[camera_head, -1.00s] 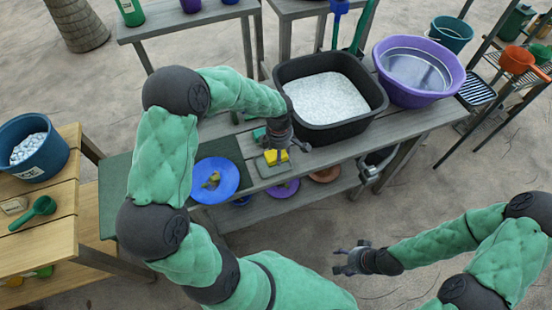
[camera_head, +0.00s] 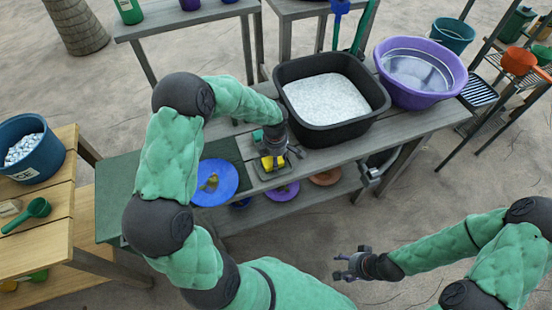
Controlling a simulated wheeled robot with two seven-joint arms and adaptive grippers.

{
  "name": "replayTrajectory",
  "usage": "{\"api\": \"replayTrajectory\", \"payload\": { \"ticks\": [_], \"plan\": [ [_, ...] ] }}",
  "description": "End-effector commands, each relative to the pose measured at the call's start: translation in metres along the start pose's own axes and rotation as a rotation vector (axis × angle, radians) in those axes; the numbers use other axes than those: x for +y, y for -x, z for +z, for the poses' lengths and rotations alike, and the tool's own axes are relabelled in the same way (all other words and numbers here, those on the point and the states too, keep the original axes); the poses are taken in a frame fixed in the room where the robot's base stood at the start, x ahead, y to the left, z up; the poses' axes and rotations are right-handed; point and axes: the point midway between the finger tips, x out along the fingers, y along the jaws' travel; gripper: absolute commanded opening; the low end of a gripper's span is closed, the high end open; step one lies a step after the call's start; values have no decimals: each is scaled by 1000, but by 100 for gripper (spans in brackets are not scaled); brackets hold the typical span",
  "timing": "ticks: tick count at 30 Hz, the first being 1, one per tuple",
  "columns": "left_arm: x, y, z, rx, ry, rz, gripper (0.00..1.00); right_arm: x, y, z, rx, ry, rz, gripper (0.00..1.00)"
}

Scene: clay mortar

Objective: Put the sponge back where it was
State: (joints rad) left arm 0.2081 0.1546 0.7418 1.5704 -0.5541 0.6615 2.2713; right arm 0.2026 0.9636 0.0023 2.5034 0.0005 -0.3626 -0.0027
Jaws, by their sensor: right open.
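A yellow sponge (camera_head: 267,163) is at a small dark grey tray (camera_head: 260,173) near the front edge of the grey table. My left gripper (camera_head: 274,160) points down at the sponge, and one of its fingers hides part of it. I cannot tell whether the jaws grip the sponge or whether it rests on the tray. My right gripper (camera_head: 345,264) is open and empty, in front of the table and well away from the sponge.
A black tub of white grains (camera_head: 325,135) and a purple basin (camera_head: 405,95) stand right of the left gripper. A blue plate (camera_head: 228,186) lies to its left on a dark green mat (camera_head: 112,200). A lower shelf holds bowls.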

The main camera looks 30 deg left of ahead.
Motion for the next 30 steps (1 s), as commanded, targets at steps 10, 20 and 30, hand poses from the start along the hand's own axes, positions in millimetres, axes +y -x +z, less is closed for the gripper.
{"api": "replayTrajectory", "payload": {
  "ticks": [10,20,30],
  "plan": [
    [0,0,0,0,0,0,78,0,0,0,0,0,0,62],
    [1,23,0,-1,1,3,78,-4,11,0,0,0,0,62],
    [0,91,0,0,-1,2,78,-12,33,1,0,0,0,62]
  ]
}}
